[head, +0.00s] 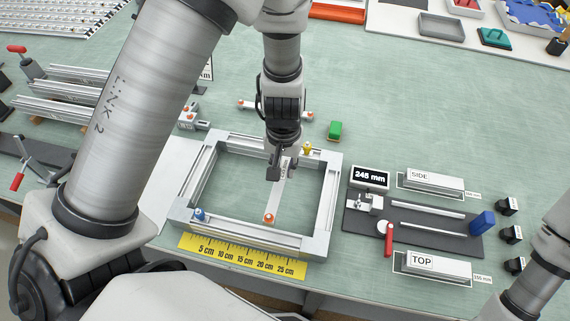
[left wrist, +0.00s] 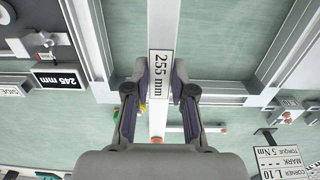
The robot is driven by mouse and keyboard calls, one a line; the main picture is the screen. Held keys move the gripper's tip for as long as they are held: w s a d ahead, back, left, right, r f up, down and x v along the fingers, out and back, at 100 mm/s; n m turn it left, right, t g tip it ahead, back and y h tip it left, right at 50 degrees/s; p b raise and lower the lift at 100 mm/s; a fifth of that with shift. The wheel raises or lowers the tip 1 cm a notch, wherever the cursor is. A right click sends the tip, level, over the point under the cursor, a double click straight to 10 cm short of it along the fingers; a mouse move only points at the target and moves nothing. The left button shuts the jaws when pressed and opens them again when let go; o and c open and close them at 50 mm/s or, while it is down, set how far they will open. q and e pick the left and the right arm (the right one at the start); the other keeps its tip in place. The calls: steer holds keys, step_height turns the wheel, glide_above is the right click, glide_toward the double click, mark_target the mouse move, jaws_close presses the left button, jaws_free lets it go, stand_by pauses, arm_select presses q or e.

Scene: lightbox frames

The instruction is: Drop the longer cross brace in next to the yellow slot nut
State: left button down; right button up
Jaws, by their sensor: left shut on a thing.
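My left gripper (head: 281,168) is shut on a light grey cross brace marked 255 mm (left wrist: 157,105), with the label between the fingers. The brace (head: 277,199) runs front to back over the silver rectangular frame (head: 335,190), its orange near end by the front rail. Its far end shows past the back rail in the left wrist view; whether it touches the frame cannot be told. The yellow slot nut (head: 307,148) is at the back rail, right of the gripper. A blue slot nut (head: 199,215) is at the front left. Another cross brace (head: 270,109) lies behind the frame. My right gripper is out of view.
A yellow ruler (head: 242,257) lies in front of the frame. To the right are a dark measuring board (head: 420,232) with a 245 mm display (head: 370,178) and the SIDE and TOP profiles. A green block (head: 335,130) stands behind the frame.

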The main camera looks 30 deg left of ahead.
mark_target(284, 170)
arm_select(q)
steer(key=shift+a, duration=0.1)
steer(key=shift+d+f+b, duration=0.2)
steer(key=shift+f+b, duration=0.65)
step_height(284, 170, down, 3)
steer(key=b, duration=0.2)
steer(key=shift+a+b, duration=0.1)
steer(key=shift+b, duration=0.3)
steer(key=shift+w+f+b, duration=0.1)
steer(key=shift+f+b, duration=0.45)
steer(key=shift+f, duration=0.05)
steer(key=shift+f, duration=0.1)
steer(key=shift+f+b, duration=0.35)
steer(key=shift+b, duration=0.2)
steer(key=shift+f+b, duration=0.7)
steer(key=shift+f, duration=0.05)
steer(key=c, duration=0.9)
jaws_free()
steer(key=shift+r, duration=0.1)
